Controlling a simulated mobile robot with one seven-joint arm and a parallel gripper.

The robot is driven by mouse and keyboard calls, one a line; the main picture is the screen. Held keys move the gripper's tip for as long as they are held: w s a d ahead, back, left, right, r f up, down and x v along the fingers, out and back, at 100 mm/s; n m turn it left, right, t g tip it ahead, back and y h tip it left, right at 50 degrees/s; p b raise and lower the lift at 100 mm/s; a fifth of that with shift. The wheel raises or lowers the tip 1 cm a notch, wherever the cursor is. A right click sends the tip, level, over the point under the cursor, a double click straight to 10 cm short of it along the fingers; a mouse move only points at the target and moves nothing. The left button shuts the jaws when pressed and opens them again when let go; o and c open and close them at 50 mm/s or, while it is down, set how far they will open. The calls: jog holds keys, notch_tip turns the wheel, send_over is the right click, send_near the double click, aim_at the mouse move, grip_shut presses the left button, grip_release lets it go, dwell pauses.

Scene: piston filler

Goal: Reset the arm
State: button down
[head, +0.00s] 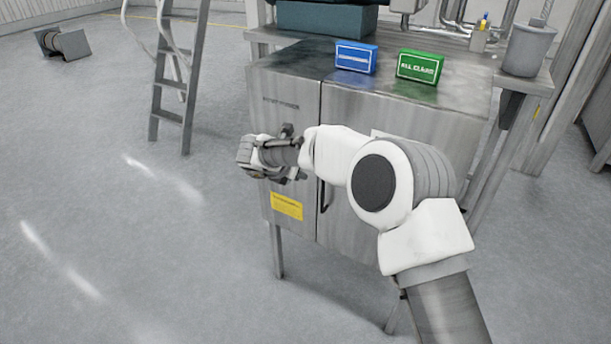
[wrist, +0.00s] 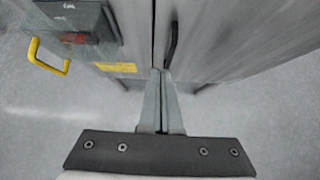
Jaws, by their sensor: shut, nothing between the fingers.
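My gripper (head: 250,156) is at the end of my white and grey arm, in front of the steel cabinet (head: 345,205) in the head view. In the wrist view my gripper (wrist: 161,76) shows two grey fingers close together, with nothing held between them. The fingers point toward the gap between the cabinet doors, beside a black door handle (wrist: 172,42). Whether the fingertips touch the cabinet cannot be told. My forearm hides part of the right door in the head view.
A blue box (head: 355,57) and a green box (head: 420,66) stand on the cabinet top. A grey bucket (head: 528,50) is at right. A ladder (head: 180,75) stands at left. A yellow handle (wrist: 50,58) juts out left in the wrist view. Open floor lies left.

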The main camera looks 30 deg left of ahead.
jog(key=shift+s+r, duration=0.25)
jog(key=shift+s, duration=0.05)
jog(key=w+d+r+n+t+y+p, duration=0.1)
jog(key=w+d+r+n+t+y, duration=0.2)
jog(key=r, duration=0.8)
jog(key=w+d+r+n+t+y+p, duration=0.15)
jog(key=w+r+n, duration=0.35)
jog(key=r, duration=0.5)
jog(key=s+d+r+n+y+p, duration=0.2)
jog(key=s+d+r+n+y, duration=0.15)
jog(key=d+r+n, duration=0.75)
jog(key=s+d+r+n+g+h+p, duration=0.1)
jog(key=s+d+r+n+g, duration=0.1)
jog(key=s+d+n, duration=0.45)
jog(key=s+d+r+n+g+h+p, duration=0.15)
jog(key=s+d+n, duration=0.25)
jog(key=d, duration=0.5)
jog(key=s+d+f+n+g+h+p, duration=0.1)
jog(key=s+d+f+n+g+h, duration=0.1)
jog(key=s+d, duration=0.8)
jog(key=s+d+f+n+g+h+p, duration=0.2)
jog(key=s+d+f, duration=0.4)
jog(key=s+d, duration=0.3)
jog(key=shift+s+d+n+h, duration=0.35)
jog(key=shift+d+n+h, duration=0.4)
jog(key=shift+d+n, duration=0.4)
